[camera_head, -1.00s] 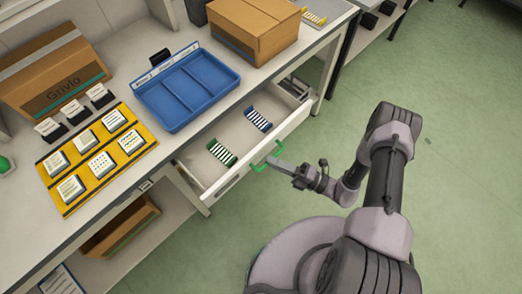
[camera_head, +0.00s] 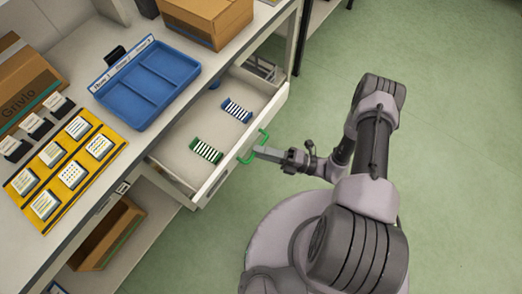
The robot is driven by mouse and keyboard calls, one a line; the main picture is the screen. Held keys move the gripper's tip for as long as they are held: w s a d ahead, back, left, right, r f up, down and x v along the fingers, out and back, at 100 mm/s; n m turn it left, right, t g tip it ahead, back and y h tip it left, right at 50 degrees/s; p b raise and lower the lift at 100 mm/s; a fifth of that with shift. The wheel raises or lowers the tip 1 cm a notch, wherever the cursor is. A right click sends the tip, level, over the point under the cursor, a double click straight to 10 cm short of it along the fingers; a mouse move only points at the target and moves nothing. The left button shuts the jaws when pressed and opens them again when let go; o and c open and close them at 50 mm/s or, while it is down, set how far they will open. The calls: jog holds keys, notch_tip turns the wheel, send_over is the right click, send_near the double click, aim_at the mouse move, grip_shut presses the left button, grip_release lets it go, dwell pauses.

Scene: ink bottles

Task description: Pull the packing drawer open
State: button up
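The packing drawer (camera_head: 177,172) stands pulled out from under the counter, its inside in open view. Its white front carries a green handle (camera_head: 245,160). My gripper (camera_head: 260,152) is at the handle from the right, its grey fingers reaching to the green bar and seeming shut on it. The finger gap itself is too small to see clearly. In the drawer lie a green-ended striped rack (camera_head: 206,151) and a blue-ended striped rack (camera_head: 237,110).
On the counter are a blue divided tray (camera_head: 147,84), a yellow board (camera_head: 22,186) with several white labelled squares, and cardboard boxes (camera_head: 207,20). An open box (camera_head: 110,235) is on the shelf below. Green floor is free to the right.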

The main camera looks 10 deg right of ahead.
dwell(0.4)
jog(key=v, duration=1.7)
jog(key=shift+d+p, duration=0.25)
jog(key=shift+p, duration=0.05)
jog(key=w+a+r+n+g+h, duration=0.1)
jog(key=w+r+n+g+h, duration=0.3)
jog(key=r+n, duration=0.6)
jog(key=w+a+r+n+g+h, duration=0.1)
jog(key=r+n+g+h, duration=0.5)
jog(key=r, duration=0.6)
jog(key=s+a+r+n+t+h, duration=0.3)
jog(key=s+a+r+n+t, duration=0.1)
jog(key=r+n, duration=0.5)
jog(key=s+a+r+n+t+h, duration=0.4)
jog(key=r+n+t, duration=0.1)
jog(key=r+n, duration=0.4)
jog(key=shift+s+a+t, duration=0.15)
jog(key=shift+s+t, duration=0.15)
jog(key=shift+s, duration=0.1)
